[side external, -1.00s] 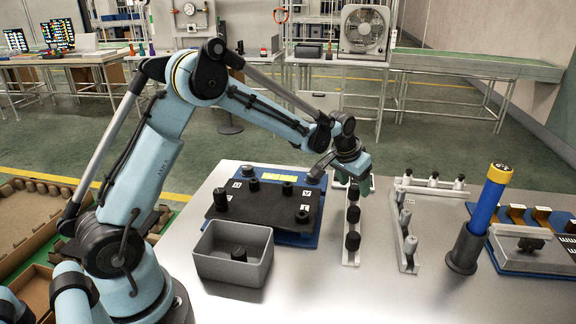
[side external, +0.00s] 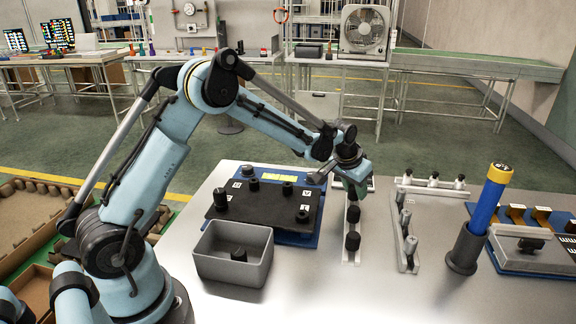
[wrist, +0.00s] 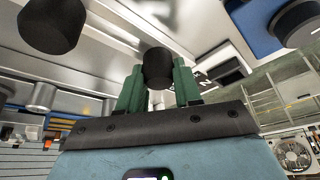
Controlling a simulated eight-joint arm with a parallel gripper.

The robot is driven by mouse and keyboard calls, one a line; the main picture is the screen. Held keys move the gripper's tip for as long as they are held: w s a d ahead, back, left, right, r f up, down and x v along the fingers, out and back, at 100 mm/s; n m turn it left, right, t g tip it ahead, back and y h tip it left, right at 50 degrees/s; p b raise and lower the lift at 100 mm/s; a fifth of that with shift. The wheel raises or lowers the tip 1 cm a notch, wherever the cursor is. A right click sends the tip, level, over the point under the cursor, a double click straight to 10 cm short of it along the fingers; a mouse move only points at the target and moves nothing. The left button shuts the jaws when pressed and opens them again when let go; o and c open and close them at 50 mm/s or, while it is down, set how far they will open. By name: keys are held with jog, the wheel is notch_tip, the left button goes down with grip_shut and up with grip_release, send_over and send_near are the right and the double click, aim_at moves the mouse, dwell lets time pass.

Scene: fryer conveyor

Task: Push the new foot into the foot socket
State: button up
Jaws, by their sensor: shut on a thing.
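My gripper (side external: 355,188) is at the far end of a narrow white rack (side external: 351,257). In the wrist view its green fingers (wrist: 158,88) are shut on a black round foot (wrist: 157,62). Whether this foot is clear of the rack cannot be told. Other black feet (side external: 353,214) (side external: 352,241) stand in the rack nearer the camera; one black foot (wrist: 52,25) also shows large in the wrist view. Left of the rack, a black board (side external: 262,208) on a blue base (side external: 312,232) carries several black feet. I cannot make out the foot socket clearly.
A grey bin (side external: 222,268) with a black piece (side external: 239,254) inside stands in front of the board. Right of my gripper are a white angled rack (side external: 403,246) with small fittings and a blue tool (side external: 486,207) upright in a dark holder. The front table area is bare.

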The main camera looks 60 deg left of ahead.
grip_shut()
jog(key=shift+r, duration=2.5)
jog(key=shift+s+a+r+m, duration=0.2)
jog(key=shift+s+m, duration=0.2)
jog(key=shift+s, duration=0.15)
jog(key=s+r+m+g+h, duration=0.1)
jog(key=s+r+m+h, duration=0.2)
jog(key=s+m, duration=0.5)
notch_tip(320, 180, up, 4)
jog(key=m+g+h, duration=0.2)
jog(key=m+g, duration=0.1)
jog(key=m, duration=0.6)
send_over(307, 217)
jog(key=a, duration=0.1)
jog(key=shift+a+f, duration=0.2)
jog(key=shift+f, duration=2.55)
jog(key=shift+s+f, duration=0.1)
jog(key=shift+f, duration=1.1)
